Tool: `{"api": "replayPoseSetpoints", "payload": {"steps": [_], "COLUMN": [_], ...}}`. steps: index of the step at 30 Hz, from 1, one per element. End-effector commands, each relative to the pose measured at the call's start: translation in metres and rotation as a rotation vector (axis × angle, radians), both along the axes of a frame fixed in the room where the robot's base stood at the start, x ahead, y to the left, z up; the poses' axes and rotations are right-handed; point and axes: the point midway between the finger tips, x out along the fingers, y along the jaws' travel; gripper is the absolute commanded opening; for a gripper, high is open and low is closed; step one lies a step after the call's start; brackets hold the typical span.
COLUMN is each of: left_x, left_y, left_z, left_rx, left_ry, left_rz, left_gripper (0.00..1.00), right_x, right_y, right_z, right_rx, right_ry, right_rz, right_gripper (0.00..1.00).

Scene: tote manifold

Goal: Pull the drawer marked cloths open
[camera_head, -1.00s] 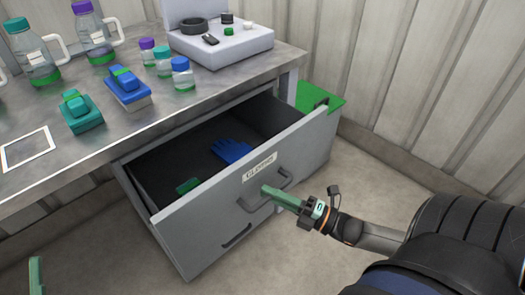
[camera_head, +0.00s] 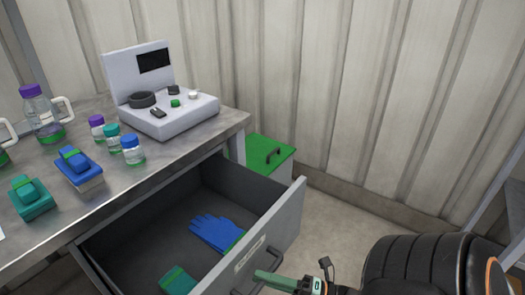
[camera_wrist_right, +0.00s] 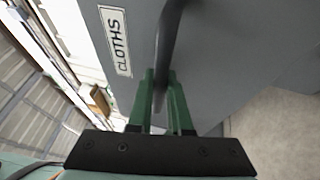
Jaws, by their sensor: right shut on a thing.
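The grey cloths drawer (camera_head: 272,235) stands well open under the bench. Its CLOTHS label (camera_wrist_right: 114,40) shows clearly in the right wrist view, on the drawer front. A blue glove (camera_head: 216,231) and a green cloth-like item (camera_head: 176,281) lie inside. My right gripper (camera_head: 270,280) is at the drawer front, low in the head view. In the right wrist view its green fingers (camera_wrist_right: 161,100) are shut around the dark bar handle (camera_wrist_right: 170,35). My left gripper is not in view.
The metal bench (camera_head: 190,145) above holds several bottles and jars, a blue brush-like block (camera_head: 79,170), a teal one (camera_head: 32,198) and a grey device (camera_head: 170,110). A green-lidded box (camera_head: 268,155) stands behind the drawer. A wall closes the back.

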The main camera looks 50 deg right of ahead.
Motion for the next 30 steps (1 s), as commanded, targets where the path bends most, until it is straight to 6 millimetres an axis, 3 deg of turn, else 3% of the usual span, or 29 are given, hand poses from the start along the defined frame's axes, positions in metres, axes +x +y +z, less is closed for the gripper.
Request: {"api": "replayPoseSetpoints", "payload": {"steps": [11,12,19,30], "left_x": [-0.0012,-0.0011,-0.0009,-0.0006], "left_y": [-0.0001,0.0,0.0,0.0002], "left_z": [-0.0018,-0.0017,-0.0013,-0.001], "left_rx": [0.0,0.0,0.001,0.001], "left_ry": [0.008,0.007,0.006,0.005], "left_rz": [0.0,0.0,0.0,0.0], "left_gripper": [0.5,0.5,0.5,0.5], "right_x": [-0.0005,-0.0004,-0.0003,-0.0007], "right_y": [-0.0007,-0.0007,-0.0005,-0.0005], "right_z": [-0.0003,-0.0004,-0.0002,0.0], "right_rx": [0.0,0.0,0.0,0.0], "right_ry": [0.001,0.001,0.0,0.0], "right_rz": [-0.001,-0.002,-0.001,0.0], "right_gripper": [0.0,0.21,0.46,0.47]}}
